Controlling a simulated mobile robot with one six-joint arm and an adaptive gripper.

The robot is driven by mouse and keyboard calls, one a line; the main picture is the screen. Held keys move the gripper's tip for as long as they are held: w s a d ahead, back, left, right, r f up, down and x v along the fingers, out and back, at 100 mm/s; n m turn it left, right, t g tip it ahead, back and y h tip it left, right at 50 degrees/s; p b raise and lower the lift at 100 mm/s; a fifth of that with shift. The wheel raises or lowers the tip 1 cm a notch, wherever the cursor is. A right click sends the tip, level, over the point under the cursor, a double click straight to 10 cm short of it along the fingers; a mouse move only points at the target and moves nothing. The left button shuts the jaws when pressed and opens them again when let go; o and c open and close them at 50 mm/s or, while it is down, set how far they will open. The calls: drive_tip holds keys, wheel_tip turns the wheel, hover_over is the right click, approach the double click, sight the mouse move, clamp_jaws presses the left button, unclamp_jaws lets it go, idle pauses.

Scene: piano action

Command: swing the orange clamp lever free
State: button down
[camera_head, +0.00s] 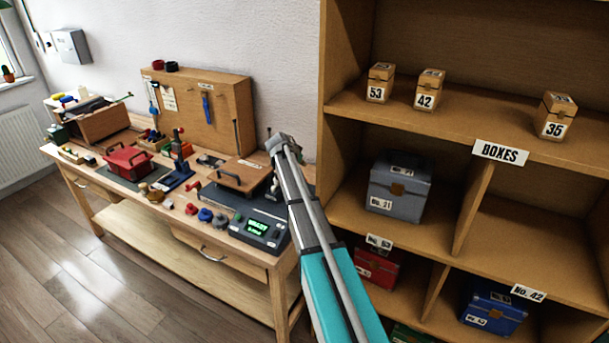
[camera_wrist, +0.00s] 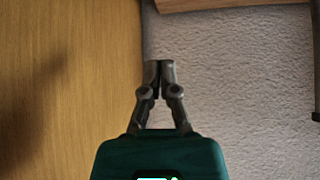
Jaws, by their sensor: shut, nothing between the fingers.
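My gripper (camera_head: 278,142) is raised in front of the white wall, above the right end of the workbench (camera_head: 150,225). In the wrist view its two fingers (camera_wrist: 158,72) are together with nothing between them. I cannot pick out an orange clamp lever for certain in either view. My arm hides part of the bench's right end.
A wooden shelf unit (camera_head: 325,130) with numbered boxes stands close on the right. The wrist view shows a wooden surface (camera_wrist: 65,90) at left and grey textured wall (camera_wrist: 235,80) at right. A red toolbox (camera_head: 127,161), knobs and a green-lit device (camera_head: 260,230) crowd the bench.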

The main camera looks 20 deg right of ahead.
drive_tip(key=shift+w+d, duration=0.15)
idle(0.3)
wheel_tip(320, 180, down, 8)
drive_tip(key=w+d+b, duration=0.1)
drive_tip(key=d+b, duration=0.1)
drive_tip(key=b, duration=0.6)
drive_tip(key=shift+w+d, duration=0.15)
drive_tip(key=shift+d, duration=0.05)
idle(0.4)
